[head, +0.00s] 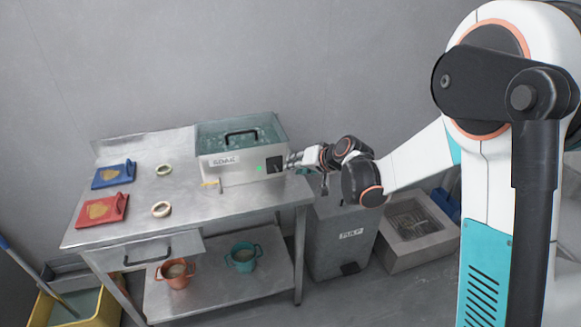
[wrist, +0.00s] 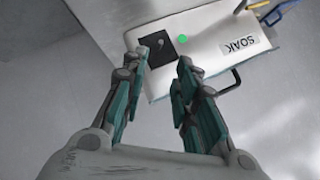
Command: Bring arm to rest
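My gripper (head: 291,160) is at the right end of the steel table, at the right front corner of the metal box labelled SOAK (head: 228,168). In the wrist view my gripper (wrist: 164,62) has its two teal-padded fingers apart, with nothing between them. The box (wrist: 208,28) lies just beyond the fingertips, with a black switch panel (wrist: 156,50) and a lit green light (wrist: 182,39). My arm reaches in from the right, bent. Whether the fingertips touch the panel cannot be told.
The steel table (head: 140,222) holds a blue board (head: 113,173), a red board (head: 103,209) and two rings. Two pots stand on its lower shelf. A grey PULP bin (head: 341,241) and a grey crate (head: 420,245) stand below my arm. A yellow bucket (head: 60,312) is at left.

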